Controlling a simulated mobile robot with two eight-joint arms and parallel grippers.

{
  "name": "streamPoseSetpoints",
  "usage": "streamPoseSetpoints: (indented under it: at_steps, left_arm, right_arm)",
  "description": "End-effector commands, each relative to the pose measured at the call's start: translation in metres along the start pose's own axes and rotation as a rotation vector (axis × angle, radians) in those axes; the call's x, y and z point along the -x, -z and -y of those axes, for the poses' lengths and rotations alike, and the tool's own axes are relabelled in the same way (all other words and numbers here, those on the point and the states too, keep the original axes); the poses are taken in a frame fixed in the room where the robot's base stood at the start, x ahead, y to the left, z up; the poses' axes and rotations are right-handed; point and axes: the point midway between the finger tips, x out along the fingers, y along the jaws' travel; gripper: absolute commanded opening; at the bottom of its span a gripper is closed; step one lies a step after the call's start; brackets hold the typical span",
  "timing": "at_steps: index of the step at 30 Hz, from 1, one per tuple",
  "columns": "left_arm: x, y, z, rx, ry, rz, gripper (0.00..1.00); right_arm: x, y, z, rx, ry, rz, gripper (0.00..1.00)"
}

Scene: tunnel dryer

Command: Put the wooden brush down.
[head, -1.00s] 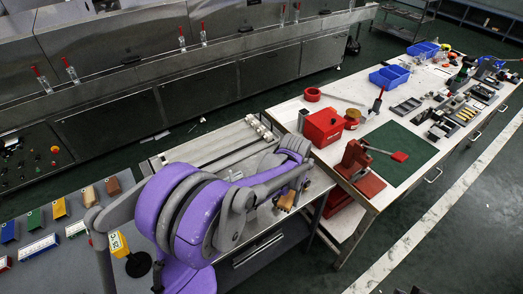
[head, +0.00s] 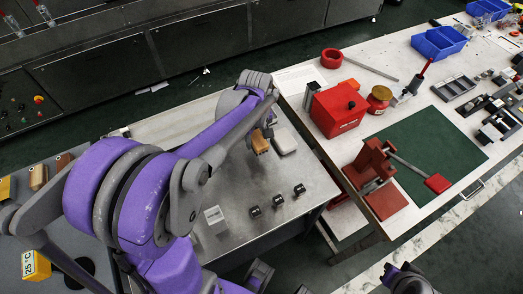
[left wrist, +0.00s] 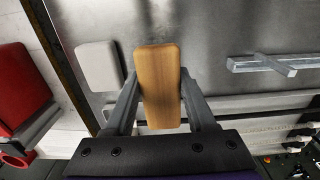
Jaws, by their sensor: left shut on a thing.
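The wooden brush (head: 260,143) is light brown and hangs below my left gripper (head: 266,131) over the far end of the metal bench (head: 245,185). In the left wrist view the brush (left wrist: 160,88) lies between the two fingers of my left gripper (left wrist: 160,95), which is shut on it. Its underside is hidden, and I cannot tell whether it touches the bench. A pale rounded block (head: 285,141) lies just right of the brush, apart from it; it also shows in the left wrist view (left wrist: 98,66). A dark part of my right arm shows at the bottom right.
Several small black items and a white block (head: 215,218) stand on the near part of the bench. The bench middle is clear. To the right is a worktable with a red box (head: 336,108), a red press (head: 374,165) and a green mat (head: 425,140).

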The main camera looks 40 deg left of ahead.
Motion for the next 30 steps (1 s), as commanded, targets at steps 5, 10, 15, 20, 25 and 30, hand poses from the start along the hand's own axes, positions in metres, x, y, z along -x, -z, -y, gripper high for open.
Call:
streamPoseSetpoints:
  at_steps: [5,10,15,20,25,30]
  left_arm:
    - [-0.031,0.0,-0.001,-0.003,0.0,0.0,0.0]
    - [-0.047,0.0,-0.001,-0.005,0.0,0.0,0.0]
    - [-0.071,0.0,-0.001,-0.005,0.0,0.0,0.0]
    - [-0.076,0.0,-0.001,-0.006,0.0,0.0,0.0]
    - [-0.076,0.0,-0.001,-0.006,0.0,0.0,0.0]
    - [-0.08,0.0,-0.001,-0.006,0.0,0.0,0.61]
  right_arm:
    - [-0.002,-0.002,0.0,0.0,0.0,0.001,0.0]
    - [-0.004,-0.003,0.0,0.0,0.0,0.002,0.0]
    - [-0.006,-0.005,0.0,0.0,0.0,0.003,0.0]
    - [-0.006,-0.005,0.0,0.0,0.0,0.003,0.0]
    - [-0.006,-0.005,0.0,0.0,0.0,0.003,0.0]
    - [-0.009,-0.007,0.0,0.0,0.0,0.005,0.0]
